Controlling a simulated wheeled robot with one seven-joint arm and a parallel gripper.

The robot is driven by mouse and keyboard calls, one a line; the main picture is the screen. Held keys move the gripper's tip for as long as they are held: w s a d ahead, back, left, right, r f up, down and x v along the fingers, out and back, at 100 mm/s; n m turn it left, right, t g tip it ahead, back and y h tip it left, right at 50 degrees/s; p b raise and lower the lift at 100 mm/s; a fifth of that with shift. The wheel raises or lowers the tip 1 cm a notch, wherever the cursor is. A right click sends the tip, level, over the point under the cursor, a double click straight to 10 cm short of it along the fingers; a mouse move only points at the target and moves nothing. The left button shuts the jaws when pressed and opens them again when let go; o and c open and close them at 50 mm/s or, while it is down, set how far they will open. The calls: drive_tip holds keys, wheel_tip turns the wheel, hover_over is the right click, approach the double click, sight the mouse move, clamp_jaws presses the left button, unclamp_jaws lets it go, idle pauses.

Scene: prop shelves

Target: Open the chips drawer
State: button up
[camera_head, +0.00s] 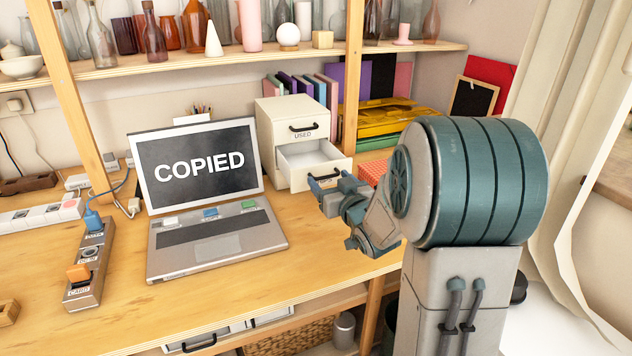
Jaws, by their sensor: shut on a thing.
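A small cream cabinet (264,128) stands on the desk to the right of the laptop. Its upper drawer (287,124) is labelled USED, has a black handle and is closed. Its lower drawer (303,157) is pulled out, showing a pale, empty-looking inside. I cannot read a label on the lower drawer's front, so I cannot tell whether it is the chips drawer. My gripper (322,190) is shut on the dark handle of the lower drawer, at its front. My arm hides the area just right of the gripper.
An open laptop (216,245) reading COPIED stands left of the cabinet. A grey block (88,275) with an orange and a blue plug lies further left. Glass bottles and vases fill the shelf (128,68) above. The desk front right of the laptop is clear.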

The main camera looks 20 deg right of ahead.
drive_tip(key=shift+d, duration=0.15)
drive_tip(key=o, duration=1.1)
drive_tip(key=shift+d, duration=0.1)
drive_tip(key=shift+s, duration=0.2)
drive_tip(key=shift+s+d+b, duration=0.25)
drive_tip(key=shift+s+b, duration=0.8)
drive_tip(key=shift+s, duration=1.2)
drive_tip(key=shift+s+d+b, duration=0.2)
drive_tip(key=shift+s+b, duration=0.8)
drive_tip(key=shift+s, duration=1.2)
drive_tip(key=shift+s+d+b, duration=0.25)
drive_tip(key=shift+s+b, duration=0.8)
drive_tip(key=shift+s, duration=1.2)
